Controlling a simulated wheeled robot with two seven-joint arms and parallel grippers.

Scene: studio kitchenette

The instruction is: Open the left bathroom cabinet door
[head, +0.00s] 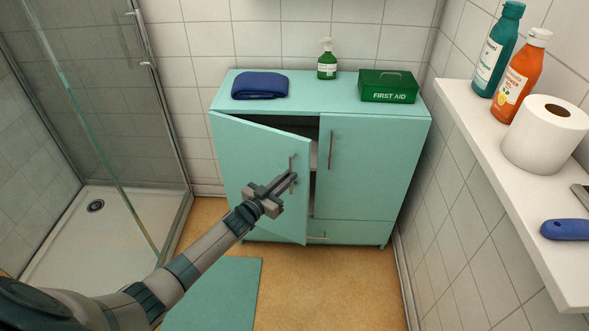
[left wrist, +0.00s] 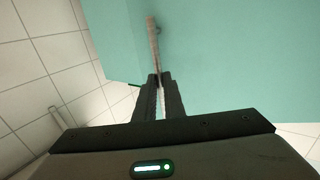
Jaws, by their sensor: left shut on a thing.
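The teal bathroom cabinet (head: 372,163) stands against the tiled wall. Its left door (head: 262,180) is partly open, swung out toward me on its left edge, with a dark gap at the top and right. The right door is closed. My left gripper (head: 291,178) is shut on the left door's vertical bar handle (head: 292,160). In the left wrist view the fingers (left wrist: 160,80) close around the lower part of the handle (left wrist: 153,38), with the teal door (left wrist: 230,60) behind. My right gripper is not in view.
A blue folded towel (head: 260,85), a green soap bottle (head: 327,62) and a green first aid box (head: 388,87) stand on the cabinet top. A glass shower (head: 110,110) is at left. A white shelf (head: 500,170) with bottles and a roll is at right. A teal mat (head: 215,293) lies in front.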

